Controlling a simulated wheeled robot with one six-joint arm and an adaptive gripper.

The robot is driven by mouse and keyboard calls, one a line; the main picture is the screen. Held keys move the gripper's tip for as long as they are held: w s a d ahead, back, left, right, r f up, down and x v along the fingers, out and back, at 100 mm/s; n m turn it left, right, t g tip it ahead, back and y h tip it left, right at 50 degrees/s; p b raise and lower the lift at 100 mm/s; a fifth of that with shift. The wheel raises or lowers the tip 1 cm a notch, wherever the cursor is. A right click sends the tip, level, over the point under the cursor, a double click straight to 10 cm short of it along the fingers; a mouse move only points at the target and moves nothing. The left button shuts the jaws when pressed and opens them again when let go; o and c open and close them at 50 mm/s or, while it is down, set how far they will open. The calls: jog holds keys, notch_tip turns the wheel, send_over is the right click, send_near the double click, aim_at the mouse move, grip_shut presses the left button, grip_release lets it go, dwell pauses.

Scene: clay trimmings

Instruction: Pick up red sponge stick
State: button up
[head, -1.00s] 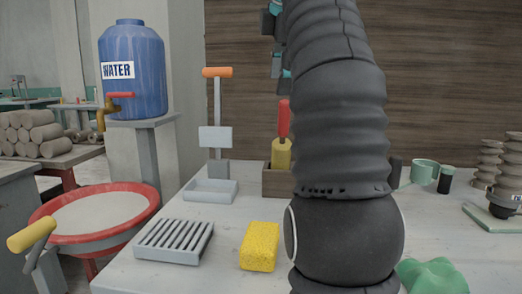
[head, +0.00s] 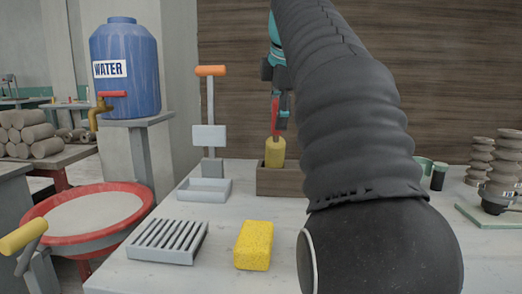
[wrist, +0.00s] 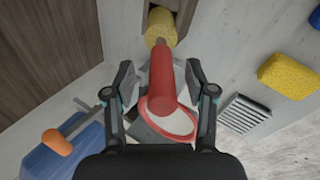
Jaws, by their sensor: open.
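The red sponge stick has a red handle (wrist: 161,80) and a yellow sponge head (head: 275,152). It stands upright, head down, in a brown wooden box (head: 284,182) at the back of the table. In the wrist view the red handle lies between the two fingers of my gripper (wrist: 161,78), with gaps on both sides. My gripper also shows in the head view (head: 279,112), around the upper part of the handle and partly hidden by my arm. It is open and holds nothing.
A yellow sponge (head: 254,245) and a grey slatted rack (head: 166,241) lie at the table's front. A grey stand with an orange top (head: 210,72) is left of the box. A blue water barrel (head: 126,72) and red-rimmed basin (head: 36,236) stand further left.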

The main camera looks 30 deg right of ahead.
aim_at(276, 137)
jog(key=shift+x, duration=1.85)
grip_shut()
